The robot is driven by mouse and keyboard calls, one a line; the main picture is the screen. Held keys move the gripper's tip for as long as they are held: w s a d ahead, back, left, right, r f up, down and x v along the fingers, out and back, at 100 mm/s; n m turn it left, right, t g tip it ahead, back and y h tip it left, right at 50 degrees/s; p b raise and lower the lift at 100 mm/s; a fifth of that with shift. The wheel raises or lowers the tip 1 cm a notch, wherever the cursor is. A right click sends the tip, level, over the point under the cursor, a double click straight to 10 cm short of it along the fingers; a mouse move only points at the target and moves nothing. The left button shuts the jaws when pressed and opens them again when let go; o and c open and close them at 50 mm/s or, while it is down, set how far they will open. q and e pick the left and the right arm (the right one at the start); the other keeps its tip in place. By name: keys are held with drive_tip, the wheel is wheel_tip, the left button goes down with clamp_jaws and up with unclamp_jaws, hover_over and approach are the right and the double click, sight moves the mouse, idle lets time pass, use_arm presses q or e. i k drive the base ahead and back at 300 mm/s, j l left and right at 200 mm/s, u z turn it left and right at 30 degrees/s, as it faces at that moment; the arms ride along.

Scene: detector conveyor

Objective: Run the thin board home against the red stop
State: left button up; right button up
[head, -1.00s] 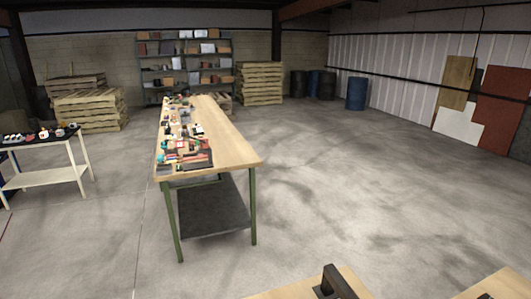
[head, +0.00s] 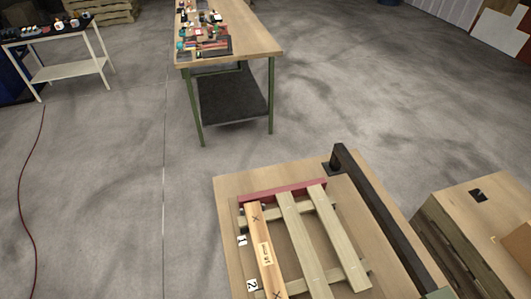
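The red stop (head: 283,190) is a bar across the far end of a wooden frame on a light wood bench (head: 228,225) at bottom centre of the head view. Three boards run from near the stop toward me, over crosspieces. The left board (head: 258,228) is orange-tan, with dark X marks and a small label. The middle board (head: 297,235) and right board (head: 340,238) are paler. I cannot tell which one is the thin board, or whether the left board touches the stop. The near ends are partly cut off. Neither gripper is in view.
A long dark bar (head: 380,215) runs along the bench's right side. A wooden crate-like box (head: 465,215) stands to the right. Beyond are a cluttered worktable (head: 255,42) and a white stand (head: 70,68). A red cable (head: 22,200) lies at left; open floor lies between.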

sight(273, 281)
drive_tip(key=i+j+z, duration=0.15)
drive_tip(key=j+z, duration=0.2)
drive_tip(key=z, duration=0.15)
drive_tip(key=i+j+z, duration=0.15)
drive_tip(key=j+z, duration=0.6)
drive_tip(key=z, duration=0.2)
drive_tip(key=j+z, duration=0.5)
drive_tip(key=k+j+z, duration=0.1)
drive_tip(key=j+z, duration=0.25)
drive_tip(key=z, duration=0.15)
